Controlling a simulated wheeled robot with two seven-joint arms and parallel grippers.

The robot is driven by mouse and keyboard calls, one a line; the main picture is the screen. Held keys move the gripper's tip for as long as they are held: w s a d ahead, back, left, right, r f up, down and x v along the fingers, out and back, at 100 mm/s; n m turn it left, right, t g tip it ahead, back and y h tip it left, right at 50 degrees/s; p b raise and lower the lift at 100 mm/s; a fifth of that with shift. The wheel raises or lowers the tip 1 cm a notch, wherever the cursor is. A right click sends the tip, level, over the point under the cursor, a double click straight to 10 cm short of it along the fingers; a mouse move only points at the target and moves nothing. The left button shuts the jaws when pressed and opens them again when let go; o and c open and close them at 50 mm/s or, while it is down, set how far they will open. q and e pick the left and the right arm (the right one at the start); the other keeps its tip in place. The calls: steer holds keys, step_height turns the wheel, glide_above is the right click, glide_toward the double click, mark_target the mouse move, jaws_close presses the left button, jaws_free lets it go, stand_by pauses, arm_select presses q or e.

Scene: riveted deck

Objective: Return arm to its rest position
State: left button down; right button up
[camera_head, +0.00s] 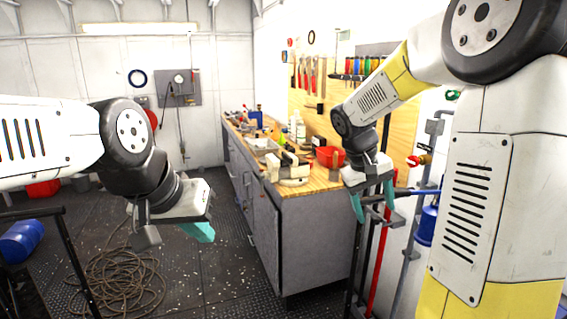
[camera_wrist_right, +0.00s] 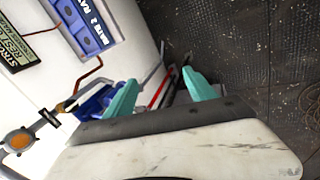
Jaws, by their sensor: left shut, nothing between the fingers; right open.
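My left gripper (camera_head: 199,232) is at the left in the head view, above the dark floor, with its teal fingers together and nothing between them. My right gripper (camera_head: 373,205) hangs in front of the workbench's near right corner, with its teal fingers pointing down and apart. In the right wrist view the two teal fingers of my right gripper (camera_wrist_right: 160,95) are also apart, with nothing held between them. A red pole and dark bars show beyond the fingers.
A coiled rope (camera_head: 122,283) and a blue drum (camera_head: 21,240) are on the floor at left. Pipes with valves (camera_head: 424,160) run along the right wall.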

steer(key=s+a+r+t+y, duration=0.2)
steer(key=s+a+y, duration=0.1)
steer(key=s, duration=0.6)
steer(key=s+a+r+m+t+y, duration=0.1)
steer(key=s+a+r+t+y, duration=0.1)
steer(key=s+a, duration=0.3)
steer(key=s+r+y, duration=0.1)
steer(key=s, duration=0.3)
steer(key=shift+a+r+t, duration=0.15)
steer(key=shift+r+t, duration=0.1)
steer(key=shift+t, duration=0.15)
